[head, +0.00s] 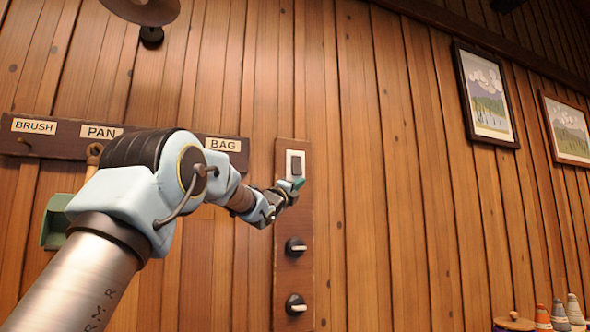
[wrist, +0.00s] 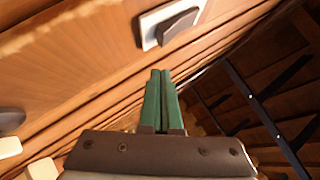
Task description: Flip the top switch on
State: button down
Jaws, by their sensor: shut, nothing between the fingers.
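The top switch (head: 295,160) is a dark rocker in a white plate at the top of a brown wooden strip (head: 293,217) on the plank wall. It also shows in the wrist view (wrist: 177,24), just beyond my fingertips. My gripper (head: 297,186) has green fingers and is at the switch's lower part in the head view. In the wrist view the two fingers (wrist: 161,74) are together, with nothing between them. I cannot tell which way the rocker is tipped.
Two dark knobs with white pointers, an upper one (head: 296,247) and a lower one (head: 296,305), sit below on the same strip. A labelled rack (head: 65,131) is at the left. Framed pictures (head: 486,92) hang at the right. The wall between is clear.

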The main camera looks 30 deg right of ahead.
aim_at(301, 175)
jog(key=shift+w+r+p, duration=1.05)
jog(key=shift+w+r, duration=0.05)
jog(key=shift+w, duration=0.25)
jog(key=shift+w+f+b, duration=0.1)
jog(key=shift+f+b, duration=0.05)
jog(key=shift+b, duration=0.15)
